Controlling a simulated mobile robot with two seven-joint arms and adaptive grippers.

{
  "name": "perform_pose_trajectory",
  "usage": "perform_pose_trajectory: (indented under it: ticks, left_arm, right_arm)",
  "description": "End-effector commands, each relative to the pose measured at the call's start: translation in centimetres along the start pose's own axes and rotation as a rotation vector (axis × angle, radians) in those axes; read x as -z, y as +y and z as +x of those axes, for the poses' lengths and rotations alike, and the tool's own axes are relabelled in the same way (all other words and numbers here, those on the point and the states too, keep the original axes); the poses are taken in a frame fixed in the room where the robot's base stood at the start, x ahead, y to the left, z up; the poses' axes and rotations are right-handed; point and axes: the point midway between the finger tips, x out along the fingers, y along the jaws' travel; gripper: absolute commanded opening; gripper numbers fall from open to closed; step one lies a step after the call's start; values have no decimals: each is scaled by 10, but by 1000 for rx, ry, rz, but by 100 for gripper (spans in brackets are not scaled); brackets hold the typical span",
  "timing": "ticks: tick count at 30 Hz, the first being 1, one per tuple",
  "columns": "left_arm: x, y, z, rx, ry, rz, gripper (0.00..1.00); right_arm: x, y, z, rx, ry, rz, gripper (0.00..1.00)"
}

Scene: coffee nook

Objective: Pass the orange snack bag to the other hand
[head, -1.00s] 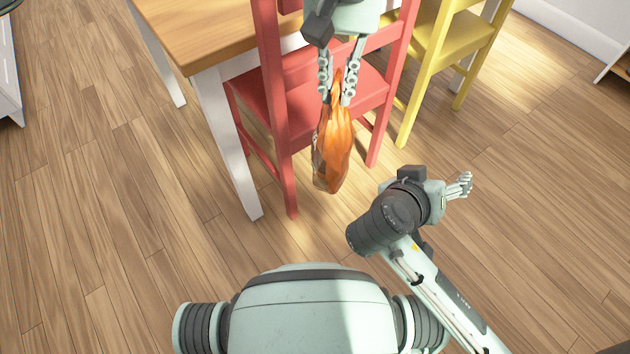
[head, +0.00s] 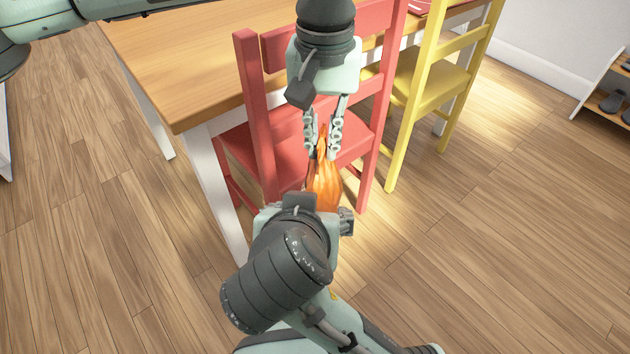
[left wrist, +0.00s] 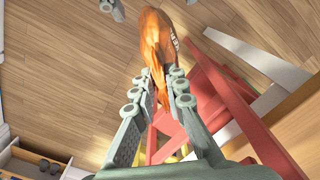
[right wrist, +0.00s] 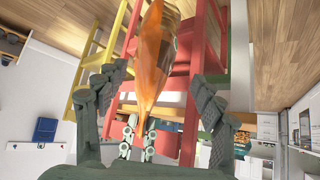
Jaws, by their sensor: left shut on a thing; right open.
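The orange snack bag (head: 324,184) hangs from my left gripper (head: 323,148), which is shut on its upper end. The bag also shows in the left wrist view (left wrist: 154,38), pinched between the fingertips. My right gripper is below the bag in the head view, its fingers mostly hidden behind my own wrist. In the right wrist view my right gripper (right wrist: 160,90) is open, its fingers apart on either side of the bag (right wrist: 152,55). I cannot tell whether they touch it. The bag's lower part is hidden in the head view.
A red chair (head: 250,90) stands right behind the bag, close to my left gripper. A wooden table (head: 170,70) with white legs is behind it. A yellow chair (head: 425,95) stands to the right. The floor (head: 500,230) at the right is clear.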

Motion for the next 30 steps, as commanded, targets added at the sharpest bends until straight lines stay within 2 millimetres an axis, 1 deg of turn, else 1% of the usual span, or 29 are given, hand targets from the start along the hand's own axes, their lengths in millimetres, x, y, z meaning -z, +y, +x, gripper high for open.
perform_pose_trajectory:
  ticks: [1, 6, 11, 13, 18, 28, 29, 30]
  left_arm:
    - [0, 0, 0, 0, 0, 0, 0]
    - [0, 0, 0, 0, 0, 0, 0]
    - [0, 0, 0, 0, 0, 0, 0]
    - [0, 0, 0, 0, 0, 0, 0]
    - [0, 0, 0, 0, 0, 0, 0]
    - [0, 0, 0, 0, 0, 0, 0]
    - [0, 0, 0, 0, 0, 0, 0]
    - [0, 0, 0, 0, 0, 0, 0]
  right_arm:
    - [9, 0, 8, -3, 4, 0, 68]
    - [33, 1, 32, -5, 4, 0, 68]
    - [51, 1, 51, -3, 2, 0, 68]
    - [48, 2, 62, -5, 1, -3, 68]
    - [48, 1, 75, -2, 0, -2, 68]
    - [48, 1, 78, -1, 0, 0, 68]
    - [48, 1, 78, -1, 0, 0, 66]
    - [48, 1, 78, -1, 0, 0, 61]
